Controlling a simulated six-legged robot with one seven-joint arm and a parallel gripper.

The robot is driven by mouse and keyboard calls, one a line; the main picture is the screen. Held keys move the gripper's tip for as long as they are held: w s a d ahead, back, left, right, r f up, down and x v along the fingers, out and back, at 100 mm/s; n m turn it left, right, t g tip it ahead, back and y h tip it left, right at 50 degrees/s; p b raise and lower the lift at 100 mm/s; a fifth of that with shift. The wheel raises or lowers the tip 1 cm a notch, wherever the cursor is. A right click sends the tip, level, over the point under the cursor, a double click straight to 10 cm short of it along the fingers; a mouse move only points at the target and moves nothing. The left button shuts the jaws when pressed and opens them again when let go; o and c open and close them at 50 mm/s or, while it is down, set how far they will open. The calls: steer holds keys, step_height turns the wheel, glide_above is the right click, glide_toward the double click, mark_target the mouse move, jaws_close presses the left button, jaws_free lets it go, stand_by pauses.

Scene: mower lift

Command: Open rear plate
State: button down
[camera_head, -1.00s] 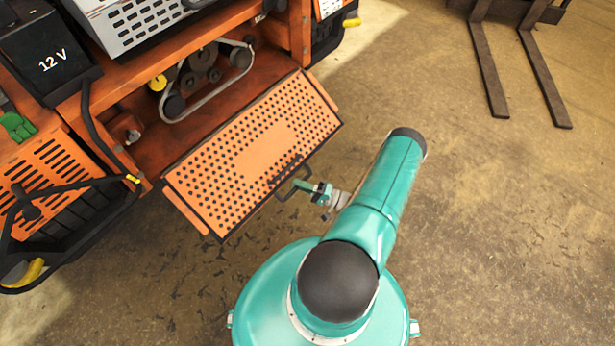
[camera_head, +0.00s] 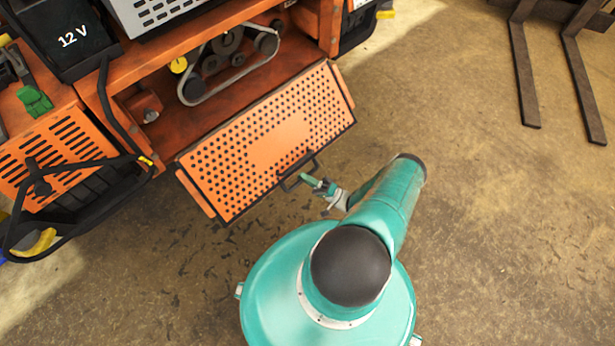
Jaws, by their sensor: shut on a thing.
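The rear plate (camera_head: 262,140) is an orange perforated panel on the orange mower. It is tilted outward, its upper edge near the mower body and its handle edge out toward me. The belt and pulleys show in the opening above it. A black handle (camera_head: 298,171) sits on its outer edge. My gripper (camera_head: 311,180) is at the handle, shut on it, though the fingertips are small in the view. My teal arm reaches from the lower middle.
The mower's belt and pulleys (camera_head: 230,58) lie behind the plate. A 12 V battery (camera_head: 62,38) stands at upper left, above a slotted orange cover (camera_head: 50,150). Dark forks (camera_head: 525,75) lie at upper right.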

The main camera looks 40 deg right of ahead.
steer(key=shift+d+r, duration=0.1)
steer(key=shift+d, duration=0.1)
steer(key=c, duration=1.4)
jaws_free()
steer(key=shift+a, duration=0.1)
